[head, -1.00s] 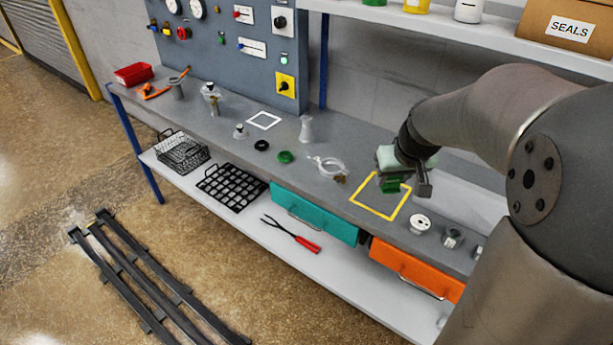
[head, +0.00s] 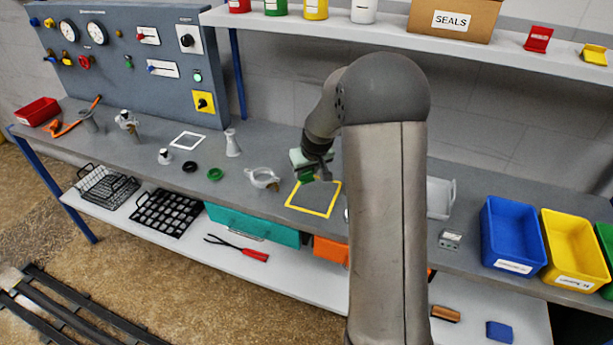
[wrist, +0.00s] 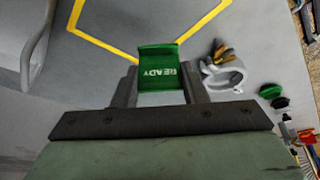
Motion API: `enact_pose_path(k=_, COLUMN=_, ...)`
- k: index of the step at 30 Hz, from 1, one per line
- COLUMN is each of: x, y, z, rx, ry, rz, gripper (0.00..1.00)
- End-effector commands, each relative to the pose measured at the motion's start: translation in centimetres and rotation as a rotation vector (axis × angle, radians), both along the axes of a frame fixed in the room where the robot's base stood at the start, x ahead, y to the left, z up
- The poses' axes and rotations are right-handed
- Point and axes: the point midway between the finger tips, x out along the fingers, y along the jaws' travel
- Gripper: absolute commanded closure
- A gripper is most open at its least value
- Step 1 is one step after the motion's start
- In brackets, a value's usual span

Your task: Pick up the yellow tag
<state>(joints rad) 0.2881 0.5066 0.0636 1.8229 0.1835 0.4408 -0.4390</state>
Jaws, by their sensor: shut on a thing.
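A small yellow tag (head: 595,54) stands on the upper shelf at the far right of the head view. A red tag (head: 538,38) stands to its left. My gripper (head: 314,174) is far from both, low over the bench at the yellow-outlined square (head: 322,211). It is shut on a green tag (wrist: 158,68), which reads READY in the wrist view, between the two fingers. The green tag also shows small in the head view (head: 307,178). I cannot tell whether it touches the bench. The yellow tag is not in the wrist view.
A SEALS box (head: 450,20) and several small pots stand on the shelf (head: 470,52), left of the tags. Blue (head: 513,235) and yellow (head: 572,250) bins stand on the bench's right. A clamp ring (head: 263,179) lies left of the square. My arm hides part of the bench.

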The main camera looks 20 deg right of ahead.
Motion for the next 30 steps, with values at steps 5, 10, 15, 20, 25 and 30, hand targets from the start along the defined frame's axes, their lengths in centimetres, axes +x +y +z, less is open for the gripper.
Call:
enact_pose_path(k=5, x=0.1, y=0.0, z=-2.6, rx=0.002, ry=0.005, rz=0.001, gripper=0.82)
enact_pose_path(k=10, x=0.1, y=0.0, z=-3.3, rx=0.000, ry=0.001, rz=0.000, gripper=0.82)
enact_pose_path(k=15, x=0.1, y=0.0, z=-3.4, rx=0.000, ry=0.001, rz=0.000, gripper=0.82)
enact_pose_path(k=20, x=0.1, y=0.0, z=-3.6, rx=0.000, ry=0.001, rz=0.000, gripper=0.47)
enact_pose_path(k=25, x=0.1, y=0.0, z=-3.5, rx=0.000, ry=0.001, rz=0.000, gripper=0.39)
enact_pose_path(k=30, x=0.1, y=0.0, z=-3.3, rx=0.000, ry=0.001, rz=0.000, gripper=0.39)
